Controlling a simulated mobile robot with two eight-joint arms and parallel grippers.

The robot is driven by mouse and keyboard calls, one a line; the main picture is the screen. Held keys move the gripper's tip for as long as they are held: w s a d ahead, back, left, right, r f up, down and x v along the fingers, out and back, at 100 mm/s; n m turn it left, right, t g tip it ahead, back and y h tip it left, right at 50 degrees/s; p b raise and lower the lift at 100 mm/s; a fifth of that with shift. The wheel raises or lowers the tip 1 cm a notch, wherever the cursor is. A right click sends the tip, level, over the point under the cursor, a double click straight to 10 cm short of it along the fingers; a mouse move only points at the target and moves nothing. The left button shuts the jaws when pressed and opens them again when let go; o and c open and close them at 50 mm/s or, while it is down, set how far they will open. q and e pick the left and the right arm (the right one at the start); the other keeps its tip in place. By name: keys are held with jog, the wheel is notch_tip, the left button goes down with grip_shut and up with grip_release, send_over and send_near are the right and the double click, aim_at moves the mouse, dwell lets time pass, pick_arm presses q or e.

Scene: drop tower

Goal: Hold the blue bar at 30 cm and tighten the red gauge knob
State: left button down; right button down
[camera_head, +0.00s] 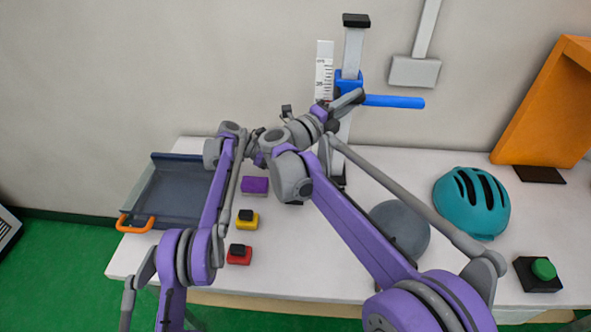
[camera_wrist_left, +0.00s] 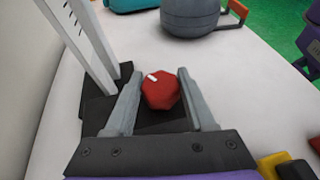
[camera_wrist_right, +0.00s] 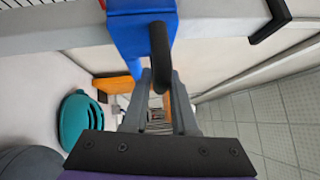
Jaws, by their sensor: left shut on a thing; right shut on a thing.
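The blue bar (camera_head: 395,101) sticks out level to the right from the blue carriage (camera_head: 349,78) on the upright post. A white scale (camera_head: 324,66) stands beside the post; its marks are too small to read surely. My right gripper (camera_head: 355,97) is at the carriage. In the right wrist view, my right gripper (camera_wrist_right: 160,76) is shut on a dark handle (camera_wrist_right: 160,52) on the blue carriage (camera_wrist_right: 141,30). In the left wrist view, my left gripper (camera_wrist_left: 160,80) has its fingers on either side of the red knob (camera_wrist_left: 161,93), shut on it. My arms hide the knob in the head view.
A teal helmet (camera_head: 472,203), a grey ball-shaped weight (camera_head: 401,228) and a green button (camera_head: 543,269) are on the right of the white table. Purple (camera_head: 254,185), yellow (camera_head: 247,222) and red (camera_head: 239,257) blocks and a grey tray (camera_head: 165,190) are left. An orange frame (camera_head: 535,115) stands back right.

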pick_arm(q)
jog(key=shift+w, duration=0.1)
jog(key=shift+c, duration=1.3)
grip_release()
notch_tip(320, 180, up, 10)
